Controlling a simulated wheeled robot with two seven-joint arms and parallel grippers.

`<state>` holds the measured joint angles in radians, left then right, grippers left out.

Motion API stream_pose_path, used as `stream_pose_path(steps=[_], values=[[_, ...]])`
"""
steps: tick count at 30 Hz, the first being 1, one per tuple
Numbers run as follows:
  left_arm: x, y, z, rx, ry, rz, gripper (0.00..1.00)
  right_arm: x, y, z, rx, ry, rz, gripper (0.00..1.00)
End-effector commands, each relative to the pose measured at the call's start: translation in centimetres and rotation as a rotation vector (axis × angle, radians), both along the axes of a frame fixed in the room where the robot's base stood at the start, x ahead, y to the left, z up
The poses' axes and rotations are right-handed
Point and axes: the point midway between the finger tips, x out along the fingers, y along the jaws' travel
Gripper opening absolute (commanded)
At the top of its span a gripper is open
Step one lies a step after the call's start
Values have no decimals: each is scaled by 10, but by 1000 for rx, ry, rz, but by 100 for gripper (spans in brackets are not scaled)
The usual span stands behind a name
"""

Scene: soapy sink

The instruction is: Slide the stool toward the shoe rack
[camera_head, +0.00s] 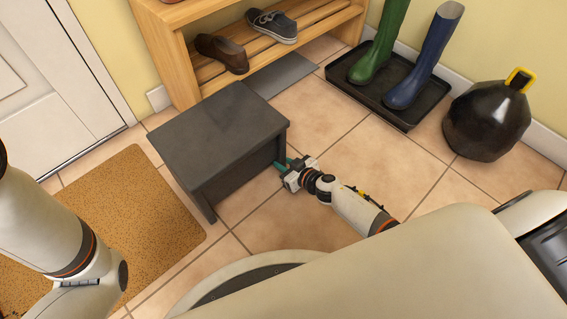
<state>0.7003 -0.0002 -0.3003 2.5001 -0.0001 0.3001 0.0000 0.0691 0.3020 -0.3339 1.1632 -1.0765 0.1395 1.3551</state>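The dark grey stool (215,125) stands upright on the tiles, left of the picture's middle. The wooden shoe rack (165,55) is behind it against the wall, with a brown shoe (222,53) and a dark grey shoe (272,25) on its lower shelf. My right gripper (283,165) is low beside the stool's right side, its green-tipped fingers pointing at the stool. The fingers look apart, with nothing seen between them; whether they touch the stool I cannot tell. My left arm comes in at the left edge, but its gripper is out of view.
A brown doormat (150,205) lies left of the stool, in front of a white door (45,85). A boot tray (410,115) holds a green boot (380,45) and a blue boot (425,60). Tiles between stool and tray are clear.

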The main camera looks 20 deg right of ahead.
Motion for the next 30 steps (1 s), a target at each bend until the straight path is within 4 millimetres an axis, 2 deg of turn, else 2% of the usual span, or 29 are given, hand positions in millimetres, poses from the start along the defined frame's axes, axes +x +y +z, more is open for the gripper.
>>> stream_pose_path(steps=[1, 4, 13, 16, 30], values=[[0, 0, 0, 0, 0, 0, 36, 3, 0, 3, 3, -6, -3, 30], [0, 0, 0, 0, 0, 0, 36, 2, 0, 3, 2, -5, -1, 46], [0, 0, 1, 0, 0, 0, 36, 0, 0, 2, 2, -2, 0, 47], [0, 0, 7, 0, 0, 0, 36, -7, -2, 6, 1, 0, 0, 47], [-1, 0, 58, 0, -4, 0, 36, -86, -30, 43, 3, 0, -2, 47]])
